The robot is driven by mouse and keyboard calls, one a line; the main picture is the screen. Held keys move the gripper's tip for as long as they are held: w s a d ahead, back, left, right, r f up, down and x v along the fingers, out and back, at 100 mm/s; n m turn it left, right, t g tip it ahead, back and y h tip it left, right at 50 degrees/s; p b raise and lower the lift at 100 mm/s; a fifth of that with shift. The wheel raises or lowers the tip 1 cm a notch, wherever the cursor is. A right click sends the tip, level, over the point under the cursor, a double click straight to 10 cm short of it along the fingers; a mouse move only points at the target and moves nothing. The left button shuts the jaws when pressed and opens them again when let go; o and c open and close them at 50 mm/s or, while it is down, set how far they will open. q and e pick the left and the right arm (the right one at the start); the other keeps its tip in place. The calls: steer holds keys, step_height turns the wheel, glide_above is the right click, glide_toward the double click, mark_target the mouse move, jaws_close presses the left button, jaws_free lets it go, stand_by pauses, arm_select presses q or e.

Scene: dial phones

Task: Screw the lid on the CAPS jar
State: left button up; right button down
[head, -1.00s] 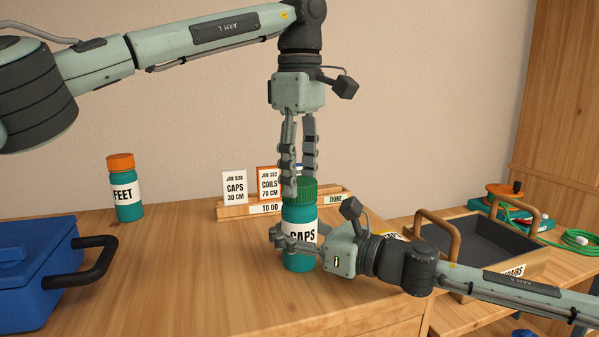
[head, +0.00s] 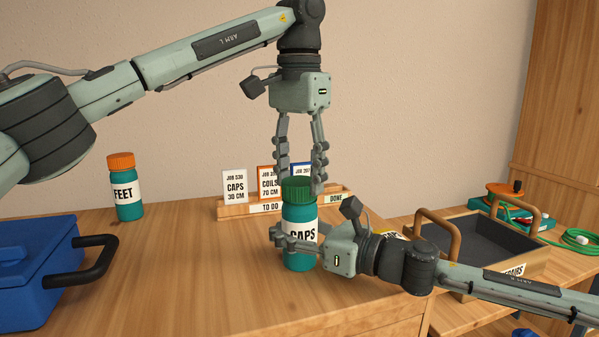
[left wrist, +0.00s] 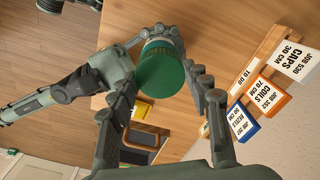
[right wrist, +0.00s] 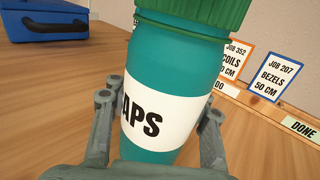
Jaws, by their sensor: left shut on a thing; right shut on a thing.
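The CAPS jar (head: 299,262) is teal with a white label and stands upright at the bench front. Its green ribbed lid (head: 298,187) sits on its mouth, and it also shows in the left wrist view (left wrist: 160,72). My left gripper (head: 300,184) points down from above and is shut on the lid, a finger on either side. In the right wrist view the jar (right wrist: 175,72) stands between my fingers with the lid (right wrist: 195,8) on top. The threads are hidden.
An orange-capped FEET jar (head: 127,190) stands at the left, behind a blue box (head: 35,270) with a dark handle. Behind the CAPS jar is a wooden card rack (head: 236,211) with job cards. A wooden-handled tray (head: 480,244) is at the right.

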arm_select(q)
steer(key=o, duration=0.7)
steer(key=shift+r, duration=0.1)
steer(key=shift+r, duration=2.2)
steer(key=shift+c, duration=0.4)
